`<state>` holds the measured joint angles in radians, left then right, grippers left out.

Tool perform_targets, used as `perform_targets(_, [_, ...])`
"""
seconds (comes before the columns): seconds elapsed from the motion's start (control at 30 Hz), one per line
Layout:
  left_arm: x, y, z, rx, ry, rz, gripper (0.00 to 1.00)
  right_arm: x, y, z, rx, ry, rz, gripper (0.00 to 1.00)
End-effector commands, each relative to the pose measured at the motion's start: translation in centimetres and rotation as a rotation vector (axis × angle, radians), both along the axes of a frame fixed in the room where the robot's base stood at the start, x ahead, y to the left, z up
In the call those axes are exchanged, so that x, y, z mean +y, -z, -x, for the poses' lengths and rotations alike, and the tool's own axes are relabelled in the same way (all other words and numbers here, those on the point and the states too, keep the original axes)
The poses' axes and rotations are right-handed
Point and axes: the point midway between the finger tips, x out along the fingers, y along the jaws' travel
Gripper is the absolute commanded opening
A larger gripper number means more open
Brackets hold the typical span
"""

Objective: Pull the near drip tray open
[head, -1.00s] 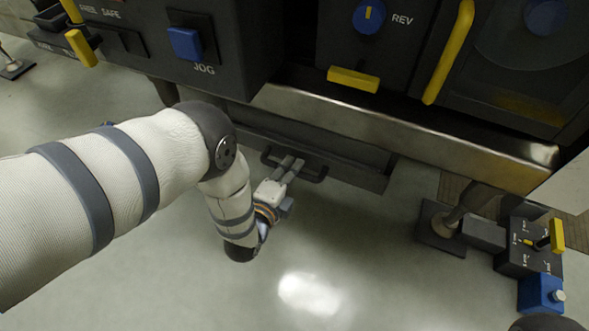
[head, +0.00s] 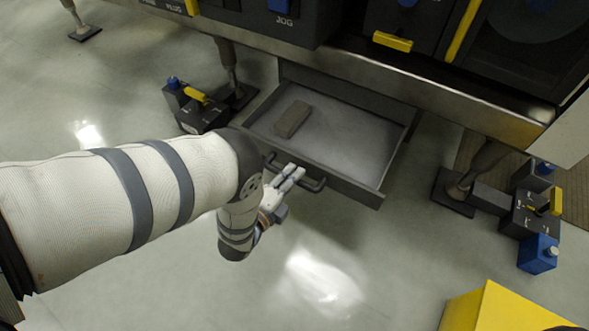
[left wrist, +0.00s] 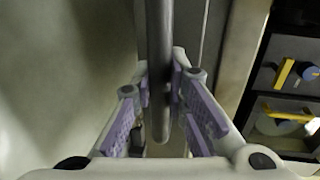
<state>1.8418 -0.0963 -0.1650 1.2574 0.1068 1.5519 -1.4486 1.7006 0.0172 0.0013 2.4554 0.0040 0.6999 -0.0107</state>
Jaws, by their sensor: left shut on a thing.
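The near drip tray (head: 370,136) is a grey drawer under the machine, and in the head view it stands well out from the machine's front. A brown-grey block (head: 292,119) lies inside it on the left. A dark bar handle (head: 316,185) runs along the tray's front. My left gripper (head: 296,172) is at this handle, shut on it. In the left wrist view the handle bar (left wrist: 160,60) runs between the two fingers (left wrist: 160,105). My right gripper does not show.
The machine's metal lower edge (head: 440,92) overhangs the tray. A dark control box with a yellow lever (head: 200,110) stands left of the tray. Another control box (head: 530,215) and a machine foot (head: 455,192) stand right. A yellow object (head: 500,310) is at lower right. The floor in front is clear.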

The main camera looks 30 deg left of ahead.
Motion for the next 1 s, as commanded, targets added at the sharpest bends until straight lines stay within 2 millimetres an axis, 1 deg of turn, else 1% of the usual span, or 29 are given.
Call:
perform_targets(0.13, [-0.1, -0.2, 1.1, -0.001, 0.002, 0.0, 0.0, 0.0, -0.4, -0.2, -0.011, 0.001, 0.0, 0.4])
perform_targets(0.3, [0.0, -0.1, 1.7, -0.003, 0.003, 0.001, 0.0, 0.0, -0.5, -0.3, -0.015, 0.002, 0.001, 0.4])
perform_targets(0.7, [0.0, 0.0, 1.9, -0.002, 0.002, 0.0, 0.0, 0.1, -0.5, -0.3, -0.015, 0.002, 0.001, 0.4])
perform_targets(0.73, [0.0, 0.0, 1.9, -0.002, 0.002, 0.0, 0.16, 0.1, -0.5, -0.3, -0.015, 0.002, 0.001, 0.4])
perform_targets(0.77, [0.0, 0.0, 1.9, -0.002, 0.002, 0.0, 0.23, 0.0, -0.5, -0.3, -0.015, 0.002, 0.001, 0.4])
perform_targets(0.8, [0.0, 0.0, 1.9, -0.002, 0.002, 0.0, 0.32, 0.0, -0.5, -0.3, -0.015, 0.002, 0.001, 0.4])
perform_targets(0.83, [0.0, 0.0, 1.9, -0.002, 0.001, 0.0, 0.35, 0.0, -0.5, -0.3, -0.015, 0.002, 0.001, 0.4])
perform_targets(1.0, [0.0, 0.0, 1.9, -0.001, 0.001, 0.0, 0.35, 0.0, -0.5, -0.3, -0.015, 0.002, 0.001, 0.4])
